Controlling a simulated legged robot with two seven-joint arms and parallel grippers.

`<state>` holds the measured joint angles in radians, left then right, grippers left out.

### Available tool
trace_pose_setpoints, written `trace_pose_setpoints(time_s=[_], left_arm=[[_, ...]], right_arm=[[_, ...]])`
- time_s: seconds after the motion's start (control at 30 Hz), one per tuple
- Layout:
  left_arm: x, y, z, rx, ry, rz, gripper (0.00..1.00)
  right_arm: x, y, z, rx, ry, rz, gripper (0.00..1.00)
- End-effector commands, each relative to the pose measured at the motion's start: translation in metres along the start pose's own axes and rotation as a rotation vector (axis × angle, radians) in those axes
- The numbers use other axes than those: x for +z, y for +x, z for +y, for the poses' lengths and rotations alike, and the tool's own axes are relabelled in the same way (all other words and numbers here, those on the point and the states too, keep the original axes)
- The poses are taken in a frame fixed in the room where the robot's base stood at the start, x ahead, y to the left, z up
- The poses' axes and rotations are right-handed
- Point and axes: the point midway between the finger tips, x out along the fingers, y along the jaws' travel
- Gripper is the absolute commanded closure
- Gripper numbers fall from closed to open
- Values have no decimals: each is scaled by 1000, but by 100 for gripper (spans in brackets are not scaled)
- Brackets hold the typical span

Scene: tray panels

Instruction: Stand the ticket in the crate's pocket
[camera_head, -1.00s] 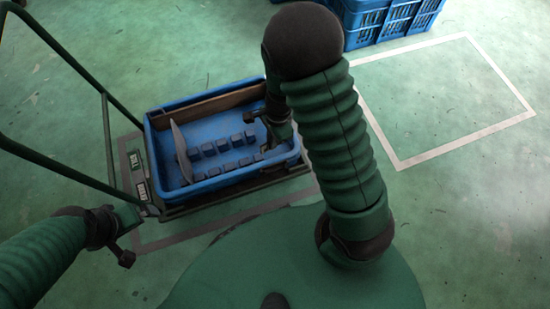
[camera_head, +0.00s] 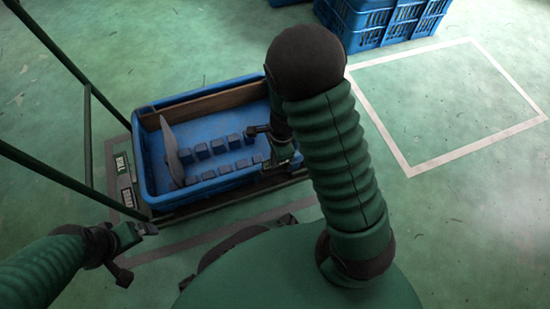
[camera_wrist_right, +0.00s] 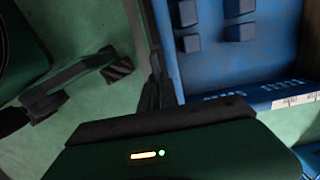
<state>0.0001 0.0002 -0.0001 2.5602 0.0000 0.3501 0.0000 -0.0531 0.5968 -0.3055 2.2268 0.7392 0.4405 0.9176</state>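The blue crate (camera_head: 147,178) sits on a dark low frame, left of centre in the head view. A thin grey upright piece (camera_head: 171,152) stands inside its left part. Two small dark plates with pale markings, one upper (camera_head: 122,163) and one lower (camera_head: 129,197), lie beside its left wall. I cannot tell which is the ticket. My right gripper (camera_head: 259,149) is over the crate's right part, its fingers apart and nothing visible between them. The crate also shows in the right wrist view (camera_wrist_right: 215,75). My left gripper (camera_head: 135,253) is open and empty, near the crate's front left corner.
Several blue blocks (camera_head: 202,151) stand in two rows in the crate. A brown board (camera_head: 205,104) runs along its far wall. Dark green rails (camera_head: 88,140) rise at the left. Blue crates (camera_head: 385,25) stand at the back. A white taped square (camera_head: 400,160) on the floor is empty.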

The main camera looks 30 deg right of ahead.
Motion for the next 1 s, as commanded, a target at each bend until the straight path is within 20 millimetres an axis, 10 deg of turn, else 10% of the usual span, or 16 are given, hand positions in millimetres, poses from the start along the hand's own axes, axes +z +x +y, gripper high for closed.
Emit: trace_pose_setpoints(time_s=[1.0], left_arm=[[4,19,0,0,0,0,0]], right_arm=[[-3,27,0,0,-1,0,100]])
